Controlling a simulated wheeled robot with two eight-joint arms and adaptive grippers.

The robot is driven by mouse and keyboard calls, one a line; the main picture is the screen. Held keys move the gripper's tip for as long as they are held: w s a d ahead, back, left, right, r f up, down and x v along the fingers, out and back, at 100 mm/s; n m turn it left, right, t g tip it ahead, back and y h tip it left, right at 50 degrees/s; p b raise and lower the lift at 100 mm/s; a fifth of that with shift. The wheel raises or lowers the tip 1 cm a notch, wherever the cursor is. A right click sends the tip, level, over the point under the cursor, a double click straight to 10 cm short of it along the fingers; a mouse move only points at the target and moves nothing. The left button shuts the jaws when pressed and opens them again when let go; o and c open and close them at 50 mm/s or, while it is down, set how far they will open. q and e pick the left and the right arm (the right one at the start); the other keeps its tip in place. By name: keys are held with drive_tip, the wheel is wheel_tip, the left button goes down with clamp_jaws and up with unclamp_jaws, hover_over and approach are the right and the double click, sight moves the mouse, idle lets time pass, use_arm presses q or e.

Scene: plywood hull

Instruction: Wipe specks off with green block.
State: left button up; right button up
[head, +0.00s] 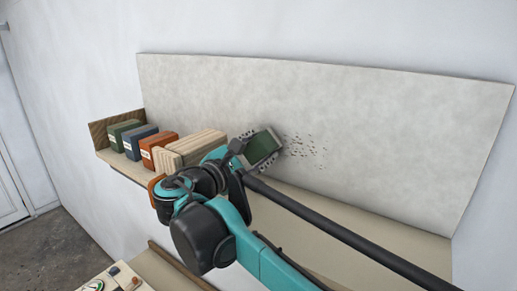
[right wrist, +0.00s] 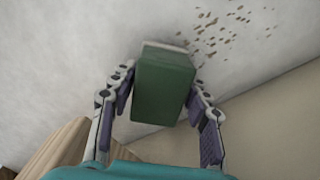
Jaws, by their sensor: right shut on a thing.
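My right gripper (head: 258,150) is shut on a green block (head: 262,147) with a pale face toward the grey panel (head: 400,120). The block is at the panel, just left of a patch of dark specks (head: 305,148). In the right wrist view the green block (right wrist: 162,88) sits between the two fingers (right wrist: 160,105), with its pale edge at or close to the panel. I cannot tell whether it touches. The specks (right wrist: 218,35) lie above and to the right of it there. My left gripper is not in view.
A shelf below the panel holds a green box (head: 122,134), a blue box (head: 140,140), an orange box (head: 158,152) and a pale wooden block (head: 195,147) at left. The shelf's right part looks clear. A low table with small items (head: 115,280) is at bottom left.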

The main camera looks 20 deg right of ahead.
drive_tip(key=shift+w+d, duration=0.25)
drive_tip(key=shift+d, duration=0.2)
drive_tip(key=shift+s, duration=0.1)
